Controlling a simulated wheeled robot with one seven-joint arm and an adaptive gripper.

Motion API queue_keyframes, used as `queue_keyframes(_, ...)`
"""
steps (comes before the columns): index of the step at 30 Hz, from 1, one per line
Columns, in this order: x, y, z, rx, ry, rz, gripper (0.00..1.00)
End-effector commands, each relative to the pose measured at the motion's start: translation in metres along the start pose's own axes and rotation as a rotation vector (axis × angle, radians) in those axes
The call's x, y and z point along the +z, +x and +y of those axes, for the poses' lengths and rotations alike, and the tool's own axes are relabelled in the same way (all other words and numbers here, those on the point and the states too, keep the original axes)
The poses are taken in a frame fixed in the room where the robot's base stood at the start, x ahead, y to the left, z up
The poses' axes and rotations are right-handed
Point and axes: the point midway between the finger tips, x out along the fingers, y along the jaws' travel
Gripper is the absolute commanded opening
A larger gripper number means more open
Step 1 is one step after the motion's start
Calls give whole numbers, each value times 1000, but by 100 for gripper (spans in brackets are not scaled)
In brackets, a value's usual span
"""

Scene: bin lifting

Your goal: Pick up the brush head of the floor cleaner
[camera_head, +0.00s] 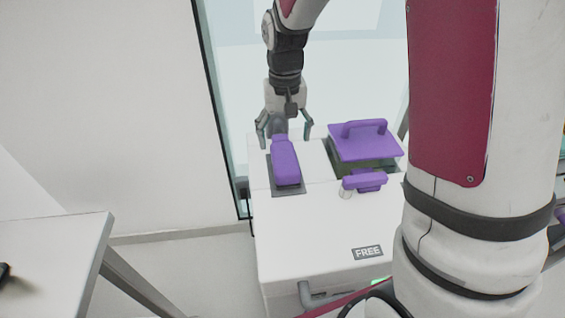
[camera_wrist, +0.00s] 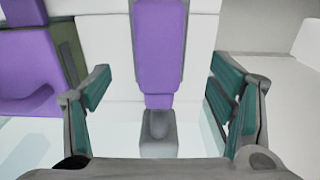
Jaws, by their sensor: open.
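A long purple piece with a grey end (camera_head: 285,162) lies in a dark grey recess on top of a white unit. It looks like a part of the floor cleaner, but I cannot tell for sure that it is the brush head. In the wrist view the purple piece (camera_wrist: 160,45) runs down the middle, with its grey end (camera_wrist: 158,125) nearest me. My gripper (camera_head: 285,130) is open over the grey end, pointing down. In the wrist view its fingers (camera_wrist: 160,90) stand on either side with clear gaps and touch nothing that I can see.
The white unit (camera_head: 320,230) has a FREE label. A purple lid with a handle (camera_head: 362,143) sits on a dark green opening to the right. A small purple piece (camera_head: 365,180) lies in front of it. A white table (camera_head: 60,235) stands at left.

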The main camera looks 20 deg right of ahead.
Motion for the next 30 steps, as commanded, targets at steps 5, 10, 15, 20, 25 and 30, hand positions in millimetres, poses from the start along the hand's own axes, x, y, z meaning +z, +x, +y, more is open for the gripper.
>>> queue_keyframes(5,0,31,0,0,0,-3,77)
queue_keyframes(10,0,42,0,0,-1,-1,77)
queue_keyframes(15,0,60,1,1,-1,-4,77)
queue_keyframes(20,-1,83,2,0,-1,-2,77)
queue_keyframes(25,-1,94,2,0,-1,0,77)
queue_keyframes(30,-1,94,2,0,-1,1,77)
